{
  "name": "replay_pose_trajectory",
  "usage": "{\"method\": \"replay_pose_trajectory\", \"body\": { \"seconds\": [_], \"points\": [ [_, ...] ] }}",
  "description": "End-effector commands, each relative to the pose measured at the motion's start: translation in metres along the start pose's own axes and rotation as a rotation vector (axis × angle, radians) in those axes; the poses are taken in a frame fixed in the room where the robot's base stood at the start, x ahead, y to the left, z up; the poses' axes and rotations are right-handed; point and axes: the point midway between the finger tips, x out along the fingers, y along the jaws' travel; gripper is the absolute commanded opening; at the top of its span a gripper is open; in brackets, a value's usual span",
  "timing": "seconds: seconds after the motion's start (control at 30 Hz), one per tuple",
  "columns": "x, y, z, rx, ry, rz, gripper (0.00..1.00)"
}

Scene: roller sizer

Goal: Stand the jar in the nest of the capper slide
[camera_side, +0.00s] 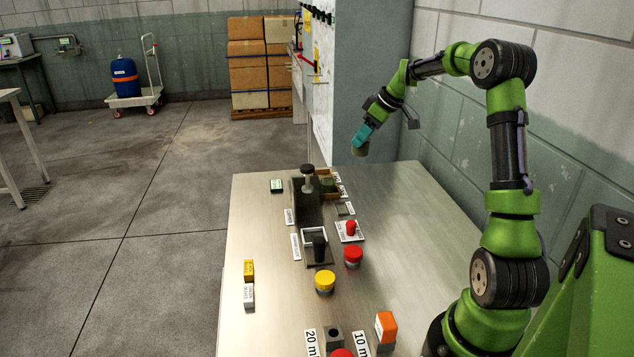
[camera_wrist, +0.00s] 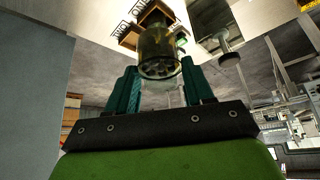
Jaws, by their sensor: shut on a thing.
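My gripper (camera_side: 363,137) has teal fingers and is raised above the back right of the steel table. It is shut on a dark olive jar (camera_side: 359,150), which hangs just below the fingertips and looks tilted. In the wrist view the jar (camera_wrist: 160,48) shows between the two fingers (camera_wrist: 162,88). What looks like the capper slide is a white-edged frame (camera_side: 308,235) with a dark block and black knob, in the middle of the table, well left of and below my gripper. I cannot clearly make out its nest.
A post with a black knob (camera_side: 308,169) stands beside a wooden tray (camera_side: 331,197) at the back. A red button (camera_side: 350,226), red (camera_side: 353,251) and yellow (camera_side: 325,275) round tops, and small blocks (camera_side: 249,270) stand nearer. A grey cabinet (camera_side: 370,80) and block wall flank the table's back right.

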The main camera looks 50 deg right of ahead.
Motion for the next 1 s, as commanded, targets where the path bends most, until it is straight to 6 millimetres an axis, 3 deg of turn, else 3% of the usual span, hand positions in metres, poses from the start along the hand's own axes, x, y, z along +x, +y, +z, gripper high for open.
{"method": "replay_pose_trajectory", "body": {
  "seconds": [0.3, 0.53, 0.7, 1.0],
  "points": [
    [0.015, -0.116, -0.030, -0.303, 0.001, -0.175, 0.18],
    [0.020, -0.184, -0.032, -0.485, -0.002, -0.275, 0.18],
    [0.024, -0.211, -0.028, -0.561, -0.005, -0.318, 0.18],
    [0.062, -0.208, -0.006, -0.553, -0.004, -0.315, 0.18]
  ]
}}
